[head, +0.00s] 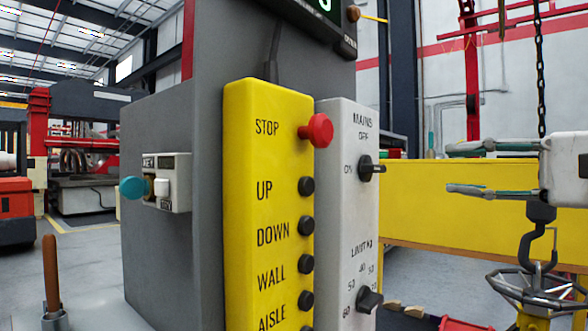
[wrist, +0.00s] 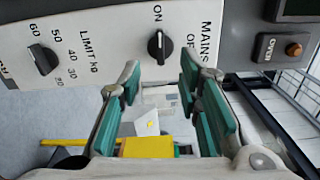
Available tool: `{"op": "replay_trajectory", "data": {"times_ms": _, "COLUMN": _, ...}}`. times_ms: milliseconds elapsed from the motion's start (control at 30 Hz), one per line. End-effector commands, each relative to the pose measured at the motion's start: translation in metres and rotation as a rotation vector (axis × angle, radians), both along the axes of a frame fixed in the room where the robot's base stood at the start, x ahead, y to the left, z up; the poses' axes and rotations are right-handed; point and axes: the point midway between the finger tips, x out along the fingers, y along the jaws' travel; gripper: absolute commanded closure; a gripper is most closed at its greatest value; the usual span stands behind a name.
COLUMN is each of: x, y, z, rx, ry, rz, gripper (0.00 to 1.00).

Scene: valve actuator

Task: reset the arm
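My gripper (head: 452,169) is at the right of the head view, its two fingers pointing left and spread apart. In the wrist view the gripper (wrist: 160,78) is open, with nothing held between its green pads. The grey switch panel (head: 341,220) is to its left and also fills the upper part of the wrist view (wrist: 110,30). It carries a black MAINS knob (head: 370,169), seen beyond the fingertips in the wrist view (wrist: 158,46), with a gap. A black LIMIT KG knob (head: 369,300) is below it.
A yellow pendant (head: 250,210) has a red STOP button (head: 318,130) and several black buttons. A key box (head: 168,183) with a teal knob is on the grey cabinet (head: 160,260). A chain (head: 541,70), black hook (head: 538,240) and handwheel (head: 535,285) are near my gripper.

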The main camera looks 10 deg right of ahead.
Motion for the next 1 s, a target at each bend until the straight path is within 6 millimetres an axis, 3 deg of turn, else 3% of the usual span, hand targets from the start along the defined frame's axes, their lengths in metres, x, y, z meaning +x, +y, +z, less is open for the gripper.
{"op": "replay_trajectory", "data": {"times_ms": 467, "x": -0.001, "y": -0.001, "z": 0.0, "rx": -0.001, "ry": 0.001, "rz": 0.002, "gripper": 0.68}}
{"op": "replay_trajectory", "data": {"times_ms": 567, "x": -0.004, "y": 0.009, "z": -0.008, "rx": -0.017, "ry": 0.024, "rz": 0.022, "gripper": 0.68}}
{"op": "replay_trajectory", "data": {"times_ms": 667, "x": -0.013, "y": 0.037, "z": -0.031, "rx": -0.074, "ry": 0.092, "rz": 0.082, "gripper": 0.68}}
{"op": "replay_trajectory", "data": {"times_ms": 767, "x": -0.033, "y": 0.077, "z": -0.072, "rx": -0.188, "ry": 0.198, "rz": 0.174, "gripper": 0.68}}
{"op": "replay_trajectory", "data": {"times_ms": 900, "x": -0.08, "y": 0.126, "z": -0.143, "rx": -0.426, "ry": 0.35, "rz": 0.32, "gripper": 0.68}}
{"op": "replay_trajectory", "data": {"times_ms": 1000, "x": -0.119, "y": 0.142, "z": -0.194, "rx": -0.639, "ry": 0.439, "rz": 0.413, "gripper": 0.68}}
